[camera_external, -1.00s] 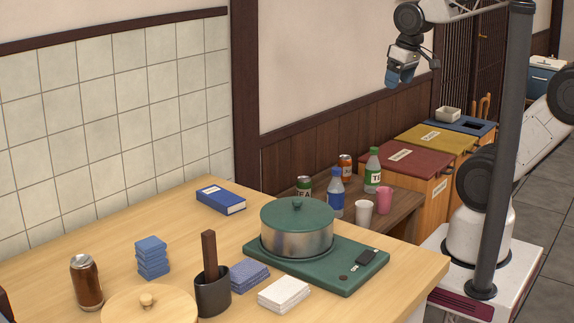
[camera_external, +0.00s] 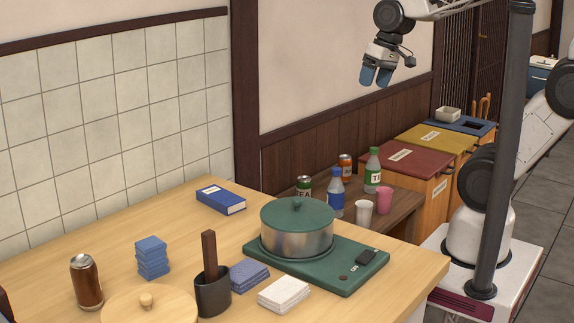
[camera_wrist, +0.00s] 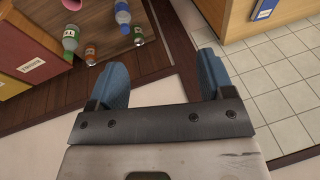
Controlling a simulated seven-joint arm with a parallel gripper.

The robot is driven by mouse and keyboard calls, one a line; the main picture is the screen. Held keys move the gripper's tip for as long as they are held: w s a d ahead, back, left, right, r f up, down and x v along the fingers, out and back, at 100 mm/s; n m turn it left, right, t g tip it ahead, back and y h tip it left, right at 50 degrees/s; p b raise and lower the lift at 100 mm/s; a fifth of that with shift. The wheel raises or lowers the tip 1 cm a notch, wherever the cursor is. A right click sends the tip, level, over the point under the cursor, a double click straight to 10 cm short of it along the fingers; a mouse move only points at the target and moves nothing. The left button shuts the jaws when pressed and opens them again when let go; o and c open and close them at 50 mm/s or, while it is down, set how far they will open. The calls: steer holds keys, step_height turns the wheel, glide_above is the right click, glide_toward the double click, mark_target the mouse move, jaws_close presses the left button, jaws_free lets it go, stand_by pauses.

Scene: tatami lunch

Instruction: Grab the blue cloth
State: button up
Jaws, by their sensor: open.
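A folded blue-violet cloth (camera_external: 249,275) lies on the wooden table between the dark utensil cup and the green cooker. A stack of brighter blue folded pieces (camera_external: 152,258) stands further left; I cannot tell whether these are cloths or sponges. A folded white cloth (camera_external: 284,294) lies just in front of the blue-violet one. My gripper (camera_external: 376,77) is high in the air, beyond and right of the table, far from the cloths. In the wrist view my gripper (camera_wrist: 162,62) has its two blue fingers spread, with nothing between them. No cloth shows in the wrist view.
A steel pot (camera_external: 297,232) with a green lid sits on the green cooker (camera_external: 340,275). A dark utensil cup (camera_external: 212,293), brown can (camera_external: 86,282), round wooden lid (camera_external: 150,307) and blue book (camera_external: 221,199) are on the table. Bottles, cans and cups crowd the low bench (camera_external: 404,212).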

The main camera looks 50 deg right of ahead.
steer(key=w+a+m+g+y, duration=0.1)
steer(key=w+a+m+y, duration=0.4)
steer(key=a, duration=1.2)
steer(key=m+y, duration=0.5)
steer(key=m, duration=0.2)
glide_above(156, 239)
steer(key=w+d, duration=0.3)
steer(key=d, duration=1.6)
step_height(156, 239, down, 10)
steer(key=r, duration=0.1)
steer(key=s+a+f+m, duration=0.1)
steer(key=a+f+m, duration=0.1)
steer(key=a+f, duration=0.1)
steer(key=s+a+f+m+y, duration=0.1)
steer(key=a+f+m, duration=0.1)
steer(key=a, duration=0.4)
steer(key=s+a+f+m, duration=0.1)
steer(key=a+f, duration=0.3)
steer(key=f, duration=0.1)
steer(key=shift+s+a+m, duration=0.15)
steer(key=shift+s+m, duration=0.05)
steer(key=shift+m, duration=0.2)
steer(key=shift+s+a+f+y, duration=0.1)
steer(key=shift+a+y, duration=0.1)
steer(key=shift+y, duration=0.1)
steer(key=shift+x, duration=1.25)
steer(key=shift+a+f, duration=0.1)
